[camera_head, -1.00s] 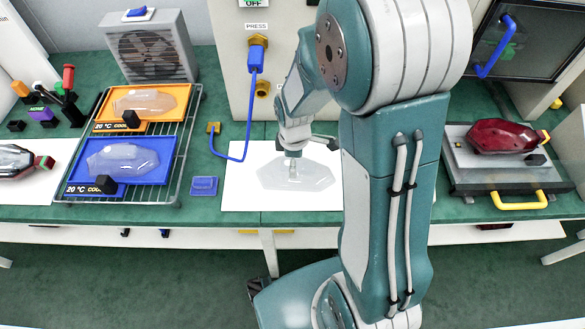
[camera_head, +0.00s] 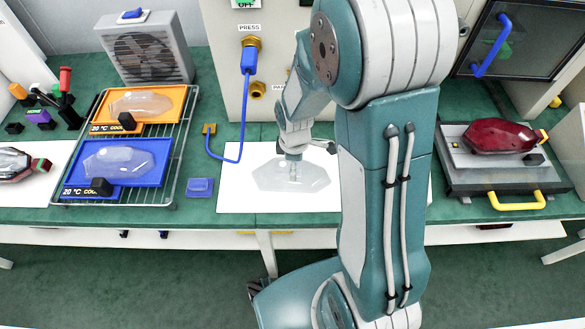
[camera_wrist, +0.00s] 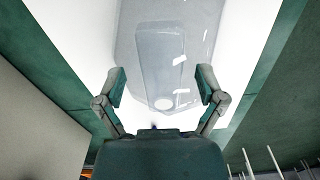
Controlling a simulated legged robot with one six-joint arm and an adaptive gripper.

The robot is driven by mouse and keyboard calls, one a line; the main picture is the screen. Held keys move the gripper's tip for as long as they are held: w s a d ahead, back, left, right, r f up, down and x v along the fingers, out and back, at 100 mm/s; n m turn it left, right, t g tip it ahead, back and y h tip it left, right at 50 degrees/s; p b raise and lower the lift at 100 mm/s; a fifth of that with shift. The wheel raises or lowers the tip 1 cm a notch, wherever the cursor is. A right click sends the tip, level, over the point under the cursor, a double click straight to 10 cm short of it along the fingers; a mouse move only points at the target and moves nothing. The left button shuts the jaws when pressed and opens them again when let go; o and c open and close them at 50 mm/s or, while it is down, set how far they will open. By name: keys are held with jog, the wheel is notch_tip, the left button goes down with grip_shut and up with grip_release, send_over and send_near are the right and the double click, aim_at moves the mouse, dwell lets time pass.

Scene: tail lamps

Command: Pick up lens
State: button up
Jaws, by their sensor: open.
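A clear, elongated lens (camera_head: 292,176) lies on a white mat (camera_head: 240,200) in the middle of the bench, below my arm's end. In the wrist view the same lens (camera_wrist: 190,30) shows a raised central bar with a round hole near its close end. My gripper (camera_wrist: 160,86) is open, with one finger on each side of that bar and no contact visible. In the head view my gripper (camera_head: 292,163) is over the middle of the lens, and its fingers are hard to make out. I cannot tell the exact height of the fingertips above the lens.
A wire rack (camera_head: 175,178) at left holds an orange tray (camera_head: 182,92) and a blue tray (camera_head: 70,180), each with a clear lens. A blue hose (camera_head: 243,115) hangs from the press behind. A red lens (camera_head: 498,136) sits on a fixture at right.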

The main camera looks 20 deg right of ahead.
jog(key=shift+s+a, duration=0.1)
jog(key=shift+a, duration=0.05)
grip_shut()
jog(key=shift+r, duration=0.15)
